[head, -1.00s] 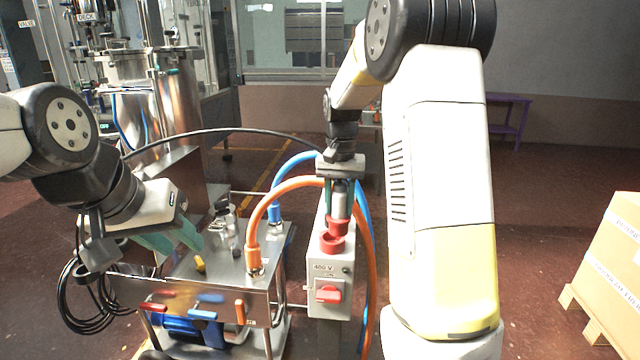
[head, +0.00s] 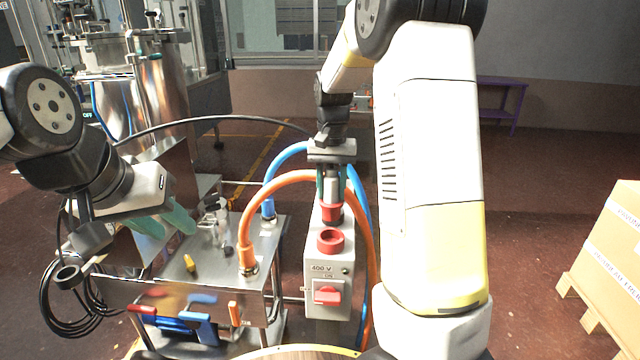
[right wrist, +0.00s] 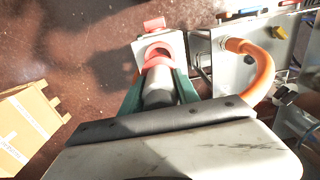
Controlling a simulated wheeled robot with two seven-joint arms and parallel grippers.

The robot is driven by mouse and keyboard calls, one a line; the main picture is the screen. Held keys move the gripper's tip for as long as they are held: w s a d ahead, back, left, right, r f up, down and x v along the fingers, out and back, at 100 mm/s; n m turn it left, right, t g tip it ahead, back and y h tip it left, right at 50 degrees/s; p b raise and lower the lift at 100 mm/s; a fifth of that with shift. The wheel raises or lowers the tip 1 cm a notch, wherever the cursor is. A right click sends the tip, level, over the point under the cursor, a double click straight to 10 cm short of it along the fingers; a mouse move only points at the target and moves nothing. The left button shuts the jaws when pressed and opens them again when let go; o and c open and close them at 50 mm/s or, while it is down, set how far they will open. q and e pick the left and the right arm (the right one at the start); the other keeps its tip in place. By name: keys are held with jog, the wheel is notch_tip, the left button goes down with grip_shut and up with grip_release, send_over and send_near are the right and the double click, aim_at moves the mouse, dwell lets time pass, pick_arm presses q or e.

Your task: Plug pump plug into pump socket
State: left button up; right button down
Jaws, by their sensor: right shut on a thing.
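The pump plug (head: 331,213), a grey body with a red end, is held upright in my right gripper (head: 331,196). In the right wrist view the plug's grey body (right wrist: 158,88) shows between the teal fingers. The pump socket (head: 331,241) is a red ring on top of the grey 400 V box (head: 316,268). In the head view the plug's red end appears just behind and above the socket, with a small gap between them. In the wrist view, red parts overlap and hide the gap. My left gripper (head: 176,230) is open and empty above the left side of the steel cart.
The steel cart (head: 215,265) carries valves with coloured handles. Orange (head: 285,183) and blue (head: 289,153) hoses arch close beside the box and my right gripper. A black cable (head: 200,122) arcs behind. A carton (head: 612,255) stands at the right, with open floor before it.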

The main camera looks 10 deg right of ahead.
aim_at(331, 220)
jog(key=shift+f, duration=4.5)
jog(key=shift+f, duration=0.35)
jog(key=c, duration=0.8)
grip_release()
notch_tip(331, 220, up, 8)
jog(key=shift+f, duration=0.25)
jog(key=shift+n+t+y, duration=0.4)
jog(key=shift+t+y, duration=0.2)
jog(key=shift+t, duration=0.2)
jog(key=s+r, duration=0.6)
jog(key=r, duration=0.1)
jog(key=shift+a, duration=0.15)
jog(key=s+r+n+t, duration=0.1)
jog(key=s+r, duration=0.1)
jog(key=s, duration=0.4)
jog(key=s+a+r+n+t, duration=0.1)
jog(key=s+t, duration=0.1)
jog(key=s, duration=0.4)
jog(key=s+a+r+n+t+y, duration=0.1)
jog(key=s+r, duration=0.1)
jog(key=s, duration=0.4)
jog(key=shift+s+r+t, duration=0.15)
jog(key=shift+r+t, duration=0.15)
